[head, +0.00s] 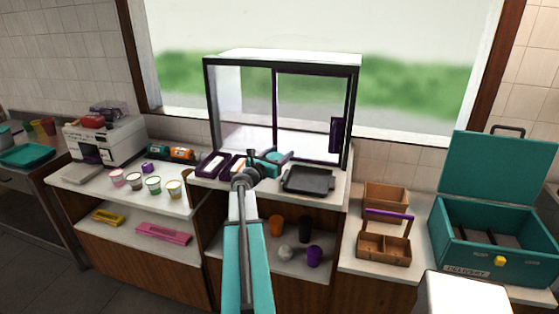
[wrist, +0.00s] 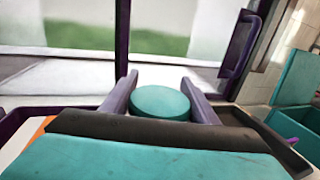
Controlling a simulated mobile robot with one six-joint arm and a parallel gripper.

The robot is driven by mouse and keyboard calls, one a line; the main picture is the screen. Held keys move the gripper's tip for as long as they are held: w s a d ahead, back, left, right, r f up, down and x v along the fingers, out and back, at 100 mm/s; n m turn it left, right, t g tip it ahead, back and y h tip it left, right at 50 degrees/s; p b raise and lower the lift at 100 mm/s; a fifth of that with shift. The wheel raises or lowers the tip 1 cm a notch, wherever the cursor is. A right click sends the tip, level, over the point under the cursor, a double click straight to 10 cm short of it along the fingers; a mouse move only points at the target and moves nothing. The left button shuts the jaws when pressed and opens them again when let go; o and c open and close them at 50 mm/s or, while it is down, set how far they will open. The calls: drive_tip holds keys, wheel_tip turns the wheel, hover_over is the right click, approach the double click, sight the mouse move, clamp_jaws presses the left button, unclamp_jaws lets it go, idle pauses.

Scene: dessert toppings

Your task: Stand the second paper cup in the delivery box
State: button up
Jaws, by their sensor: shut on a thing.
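My gripper (head: 268,157) is above the middle counter, in front of the glass display case. In the wrist view my gripper (wrist: 159,82) has its two fingers shut on a teal round-topped thing (wrist: 160,102). Only its flat disc-like top shows clearly; its body is hidden, so I cannot tell whether it is a paper cup. The teal delivery box (head: 463,262) stands at the right with its lid (head: 500,168) up. Dark dividers show inside it. Several small paper cups (head: 174,190) with coloured contents stand on the left counter.
A dark tray (head: 308,181) lies right of my gripper. The glass case (head: 355,110) stands behind. A wooden carrier (head: 384,249) with a purple handle and a wooden box (head: 386,196) stand between the tray and the delivery box. A white machine (head: 104,141) is at the left.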

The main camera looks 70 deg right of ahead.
drive_tip(key=shift+w+f+b, duration=0.1)
drive_tip(key=shift+f+b, duration=0.25)
drive_tip(key=shift+f, duration=0.7)
drive_tip(key=shift+f, duration=0.15)
drive_tip(key=o, duration=1.1)
drive_tip(key=shift+a+r, duration=0.1)
drive_tip(key=shift+r, duration=0.1)
drive_tip(key=shift+w+a+f+b, duration=0.1)
drive_tip(key=shift+a+b, duration=0.2)
drive_tip(key=shift+a, duration=0.4)
drive_tip(key=shift+w+a+b, duration=0.35)
drive_tip(key=shift+a+b, duration=0.15)
drive_tip(key=shift+a, duration=1.2)
drive_tip(key=shift+w+a+b, duration=0.3)
drive_tip(key=shift+a+b, duration=0.25)
drive_tip(key=shift+a, duration=1.2)
drive_tip(key=shift+w+a+b, duration=0.35)
drive_tip(key=shift+a+b, duration=0.15)
drive_tip(key=shift+a, duration=1.2)
